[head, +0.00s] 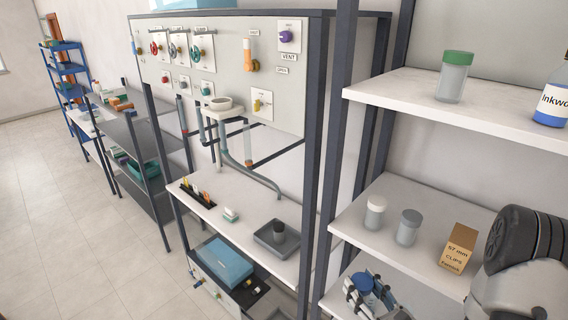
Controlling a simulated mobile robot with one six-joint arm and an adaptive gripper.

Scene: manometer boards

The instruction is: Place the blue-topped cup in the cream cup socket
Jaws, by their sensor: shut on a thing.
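The blue-topped cup (362,281) shows its blue top low in the head view, at the lower shelf of the right-hand rack. My gripper (372,294) is around it, shut on it, partly cut off by the bottom edge and the middle shelf. How far the cup is from the lower shelf surface cannot be told. A cream ring-shaped socket (220,104) juts from the manometer board at centre left, above the bench, well apart from my gripper. It looks empty, though its inside is hard to see.
A green-topped jar (454,77) and a blue-labelled bottle (553,95) stand on the upper shelf. A white-topped cup (374,212), a grey-topped cup (408,227) and a clips box (459,249) stand on the middle shelf (345,240). Dark rack posts (337,120) stand between shelves and board.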

